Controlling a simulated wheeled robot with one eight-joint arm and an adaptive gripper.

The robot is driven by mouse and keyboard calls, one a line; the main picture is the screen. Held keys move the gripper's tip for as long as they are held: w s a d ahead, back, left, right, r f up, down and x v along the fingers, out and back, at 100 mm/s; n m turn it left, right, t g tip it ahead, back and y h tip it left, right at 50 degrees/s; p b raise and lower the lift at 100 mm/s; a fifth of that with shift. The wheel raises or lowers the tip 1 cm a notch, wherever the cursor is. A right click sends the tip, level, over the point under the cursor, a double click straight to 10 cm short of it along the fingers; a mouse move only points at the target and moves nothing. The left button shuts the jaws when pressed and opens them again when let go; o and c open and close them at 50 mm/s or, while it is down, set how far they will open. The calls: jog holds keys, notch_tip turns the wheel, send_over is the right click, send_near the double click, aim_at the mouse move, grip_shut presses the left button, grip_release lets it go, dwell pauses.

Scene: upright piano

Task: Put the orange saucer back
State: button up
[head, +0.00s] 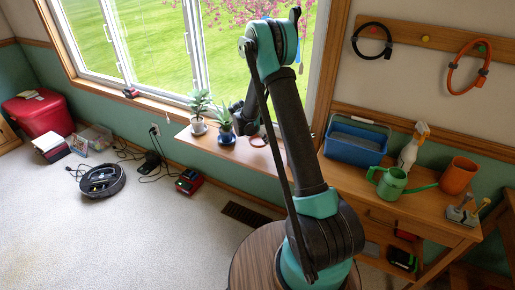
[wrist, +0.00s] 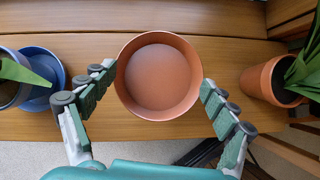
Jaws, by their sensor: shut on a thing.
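The orange saucer (wrist: 158,112), a round shallow terracotta dish, is seen from above in the wrist view and looks empty. My gripper (wrist: 158,78) is shut on it, with one green-padded finger against its left side and one against its right. The saucer is over the wooden sill; I cannot tell whether it rests there or is slightly raised. In the head view a small part of the saucer (head: 257,141) shows beside my arm, which hides most of that spot.
A plant in a blue pot on a blue saucer (wrist: 52,91) stands to the left. A terracotta pot with a plant (wrist: 266,80) stands to the right. A bench with a blue caddy (head: 352,145), a green watering can (head: 391,184) and an orange pot (head: 458,176) is at right.

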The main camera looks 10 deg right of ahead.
jog(key=shift+f, duration=3)
jog(key=o, duration=1)
